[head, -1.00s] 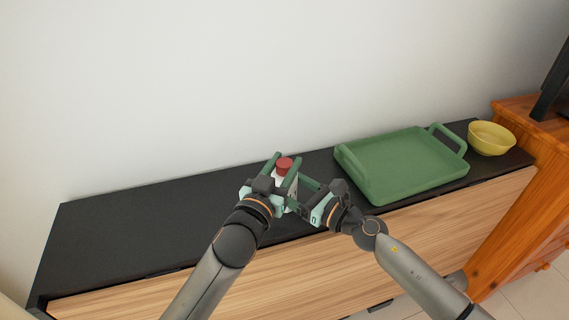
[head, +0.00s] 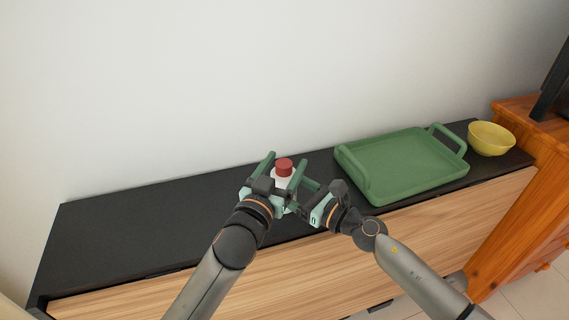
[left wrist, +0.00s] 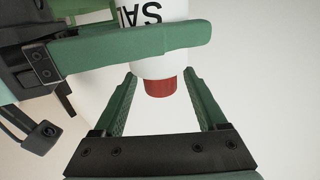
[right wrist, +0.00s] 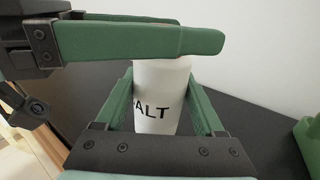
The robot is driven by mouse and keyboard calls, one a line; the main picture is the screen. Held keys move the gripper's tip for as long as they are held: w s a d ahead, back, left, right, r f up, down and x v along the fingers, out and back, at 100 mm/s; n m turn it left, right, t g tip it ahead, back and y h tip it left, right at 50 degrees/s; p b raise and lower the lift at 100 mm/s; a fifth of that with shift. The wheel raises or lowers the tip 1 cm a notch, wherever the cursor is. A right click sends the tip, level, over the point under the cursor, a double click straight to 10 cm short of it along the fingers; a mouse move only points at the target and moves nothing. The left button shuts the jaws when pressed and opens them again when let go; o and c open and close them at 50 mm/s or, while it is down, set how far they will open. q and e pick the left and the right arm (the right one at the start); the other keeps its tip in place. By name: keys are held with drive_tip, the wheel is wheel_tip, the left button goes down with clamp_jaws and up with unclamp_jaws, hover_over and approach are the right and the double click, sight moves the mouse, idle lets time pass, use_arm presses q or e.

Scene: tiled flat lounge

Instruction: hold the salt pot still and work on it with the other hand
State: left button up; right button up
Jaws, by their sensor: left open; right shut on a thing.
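The salt pot (head: 280,180) is a white cylinder with dark lettering and a red lid (head: 284,164), upright on the black top. My right gripper (right wrist: 160,88) is shut on its white body, with one finger on each side; the lettering shows between them. My left gripper (head: 283,163) is open around the level of the lid, one finger on each side. In the left wrist view the lid (left wrist: 160,86) sits between the spread fingers with a gap on both sides. In the right wrist view a left finger crosses above and hides the lid.
A green tray (head: 352,178) with handles stands to the right on the black cabinet top (head: 150,219). A yellow bowl (head: 491,140) is beyond it. The wall (head: 200,90) is close behind. The cabinet top left of the pot is clear.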

use_arm(q)
drive_tip(key=v, duration=0.7)
drive_tip(key=shift+s, duration=0.2)
drive_tip(key=shift+r, duration=0.1)
drive_tip(key=m+g+h, duration=0.7)
drive_tip(key=h, duration=0.2)
approach(291, 163)
drive_tip(key=x, duration=0.8)
drive_tip(key=f+x, duration=0.1)
drive_tip(key=x, duration=0.2)
drive_tip(key=shift+w+d, duration=0.15)
drive_tip(key=shift+w, duration=0.4)
